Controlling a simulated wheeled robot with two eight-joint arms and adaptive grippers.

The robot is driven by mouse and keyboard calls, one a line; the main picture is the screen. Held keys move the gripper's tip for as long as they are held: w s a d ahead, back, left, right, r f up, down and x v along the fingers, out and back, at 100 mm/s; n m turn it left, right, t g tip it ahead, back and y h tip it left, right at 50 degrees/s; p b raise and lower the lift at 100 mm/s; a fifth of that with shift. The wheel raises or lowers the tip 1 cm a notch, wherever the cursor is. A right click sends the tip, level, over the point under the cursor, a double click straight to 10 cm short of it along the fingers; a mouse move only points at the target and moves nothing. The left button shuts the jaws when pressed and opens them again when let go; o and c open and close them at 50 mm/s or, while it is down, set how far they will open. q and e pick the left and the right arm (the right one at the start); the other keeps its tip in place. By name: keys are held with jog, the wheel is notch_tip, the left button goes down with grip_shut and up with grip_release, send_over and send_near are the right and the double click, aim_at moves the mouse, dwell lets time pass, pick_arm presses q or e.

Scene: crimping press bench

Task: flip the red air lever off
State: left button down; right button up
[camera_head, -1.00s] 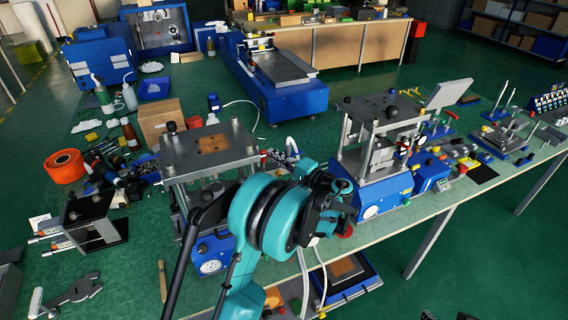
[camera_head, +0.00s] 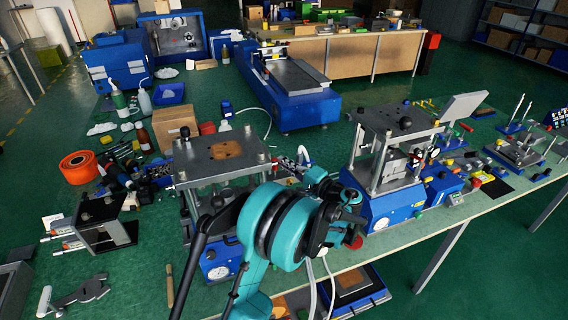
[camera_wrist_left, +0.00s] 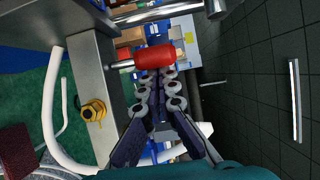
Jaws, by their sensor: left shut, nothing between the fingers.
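The red lever handle (camera_wrist_left: 153,56) shows in the left wrist view as a thick red cylinder on a metal stem, beside a grey metal post. My left gripper (camera_wrist_left: 163,80) is shut and empty. Its fingertips appear close to the handle's lower edge in that view; I cannot tell whether they touch it. In the head view my left gripper (camera_head: 345,215) is over the bench's front edge, between the two presses, with its fingers largely hidden. A red round part (camera_head: 354,241) shows just below it; I cannot tell if this is the lever. My right gripper is out of view.
A press with a blue base (camera_head: 388,203) stands right of my gripper, and another press (camera_head: 222,150) stands to its left behind my arm. A white hose (camera_wrist_left: 50,110) and a yellow fitting (camera_wrist_left: 93,110) are left of the fingers in the wrist view. Open floor lies in front of the bench.

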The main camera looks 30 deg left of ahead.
pick_arm(q)
jog(key=shift+s+d+f+b, duration=0.15)
jog(key=shift+s+d+b, duration=0.15)
jog(key=shift+s+d, duration=0.15)
dwell(0.6)
jog(key=shift+s+d+f+b, duration=0.85)
jog(key=shift+d+f+b, duration=0.15)
jog(key=shift+d+f, duration=0.05)
jog(key=shift+d, duration=0.1)
jog(key=shift+s+d, duration=0.1)
jog(key=shift+d, duration=0.25)
jog(key=v, duration=1.1)
